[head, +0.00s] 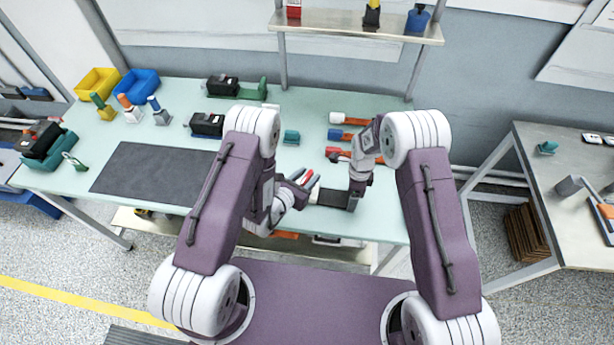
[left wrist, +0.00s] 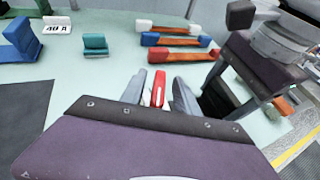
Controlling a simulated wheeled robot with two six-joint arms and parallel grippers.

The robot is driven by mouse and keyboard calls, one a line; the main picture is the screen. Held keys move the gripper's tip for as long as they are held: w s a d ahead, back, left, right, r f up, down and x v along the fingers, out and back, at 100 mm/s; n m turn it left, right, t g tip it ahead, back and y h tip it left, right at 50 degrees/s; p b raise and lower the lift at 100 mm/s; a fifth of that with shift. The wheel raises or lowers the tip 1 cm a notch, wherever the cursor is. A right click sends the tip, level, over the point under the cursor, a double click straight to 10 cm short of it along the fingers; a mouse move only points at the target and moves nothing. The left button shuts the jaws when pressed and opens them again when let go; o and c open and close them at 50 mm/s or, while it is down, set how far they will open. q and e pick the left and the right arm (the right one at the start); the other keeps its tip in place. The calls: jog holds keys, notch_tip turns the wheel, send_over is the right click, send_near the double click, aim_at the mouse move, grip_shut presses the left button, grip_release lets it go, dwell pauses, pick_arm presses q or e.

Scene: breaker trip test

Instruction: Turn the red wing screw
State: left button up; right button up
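A small red piece, which looks like the red wing screw (left wrist: 158,88), stands between the two fingers of my left gripper (left wrist: 160,95) in the left wrist view. Gaps show on both sides, so the fingers look open around it. In the head view my left gripper (head: 300,181) is near the table's front edge, with red between its light fingertips. What the red piece is fixed to is hidden. My right gripper (head: 356,192) points down at a dark block (head: 332,198) just to the right; its fingers are too unclear to tell their state.
Red, blue and orange-handled pieces (head: 349,119) lie behind the grippers. A teal block (head: 291,137), black breakers (head: 207,125), yellow (head: 98,82) and blue bins (head: 137,83) stand further left. A dark mat (head: 150,170) is bare. A side table (head: 560,200) stands right.

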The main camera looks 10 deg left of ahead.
aim_at(307, 176)
pick_arm(q)
notch_tip(307, 176, up, 10)
dwell(0.6)
